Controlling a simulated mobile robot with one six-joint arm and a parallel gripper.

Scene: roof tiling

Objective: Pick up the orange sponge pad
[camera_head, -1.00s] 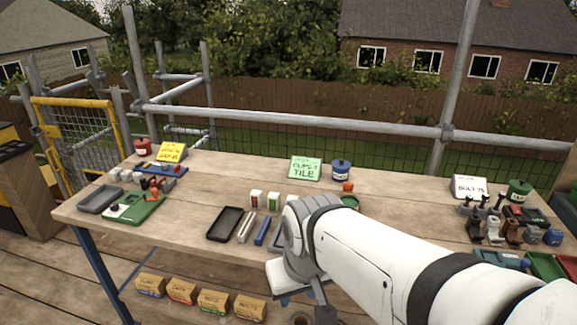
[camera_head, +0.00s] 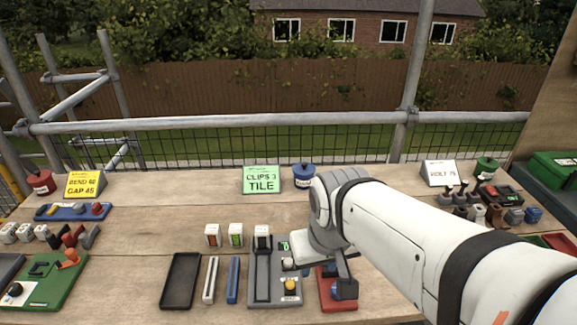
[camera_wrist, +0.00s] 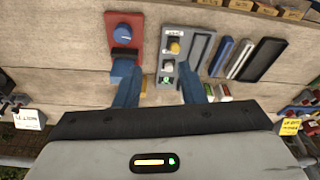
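I cannot make out the orange sponge pad for sure in either current view; my arm covers part of the table in the head view. A small yellow-orange patch (camera_wrist: 148,84) shows between my fingers in the wrist view, too small to identify. My gripper (camera_wrist: 156,72) is open, its two blue fingers apart with no object visibly held. It is above the table, near a red block with a blue knob (camera_wrist: 124,38) and a grey panel with a yellow button (camera_wrist: 174,47). In the head view, my arm hides most of the gripper.
A black tray (camera_head: 181,281), a white bar (camera_head: 210,280) and a blue bar (camera_head: 232,280) lie left of the grey panel. A blue pot (camera_head: 304,177) and green sign (camera_head: 261,180) stand behind.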

